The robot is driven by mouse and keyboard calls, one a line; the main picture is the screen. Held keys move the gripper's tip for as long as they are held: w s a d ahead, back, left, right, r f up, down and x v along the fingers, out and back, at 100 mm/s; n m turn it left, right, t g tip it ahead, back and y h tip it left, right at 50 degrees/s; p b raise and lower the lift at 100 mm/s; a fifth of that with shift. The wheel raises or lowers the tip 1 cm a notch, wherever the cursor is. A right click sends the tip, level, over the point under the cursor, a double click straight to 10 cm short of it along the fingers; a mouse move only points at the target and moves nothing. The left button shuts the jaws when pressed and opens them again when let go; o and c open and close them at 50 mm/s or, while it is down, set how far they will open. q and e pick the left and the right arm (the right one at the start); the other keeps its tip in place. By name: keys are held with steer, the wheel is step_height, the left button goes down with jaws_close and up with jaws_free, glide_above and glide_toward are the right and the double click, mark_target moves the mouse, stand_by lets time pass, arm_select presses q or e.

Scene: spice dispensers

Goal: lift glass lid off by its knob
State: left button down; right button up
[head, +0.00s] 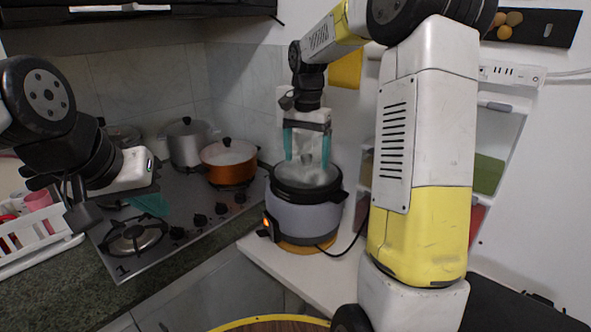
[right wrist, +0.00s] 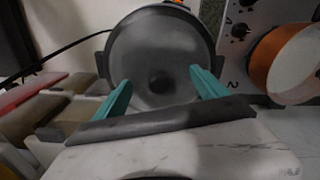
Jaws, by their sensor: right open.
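The glass lid (head: 304,177) sits on a grey and black electric cooker (head: 303,219) in the head view. In the right wrist view the round lid (right wrist: 146,50) shows its black knob (right wrist: 160,82) near the middle. My right gripper (head: 308,161) points down over the lid. In the right wrist view its open teal fingers (right wrist: 161,88) stand wide apart, one on each side of the knob, with nothing between them. Exact fingertip height above the lid is hard to tell. My left gripper (head: 150,205) hangs over the stove, away from the cooker; its jaw opening is unclear.
An orange pot (head: 229,174) and a steel pot (head: 187,151) stand on the gas stove (head: 189,224) left of the cooker. A white dish rack (head: 40,240) is at far left. A shelf (head: 498,150) stands right of the cooker. A cable runs beside the cooker.

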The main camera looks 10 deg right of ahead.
steer(key=shift+f, duration=0.1)
steer(key=shift+c, duration=0.2)
steer(key=c, duration=1.8)
jaws_close()
steer(key=shift+s+f, duration=0.15)
steer(key=shift+f, duration=0.05)
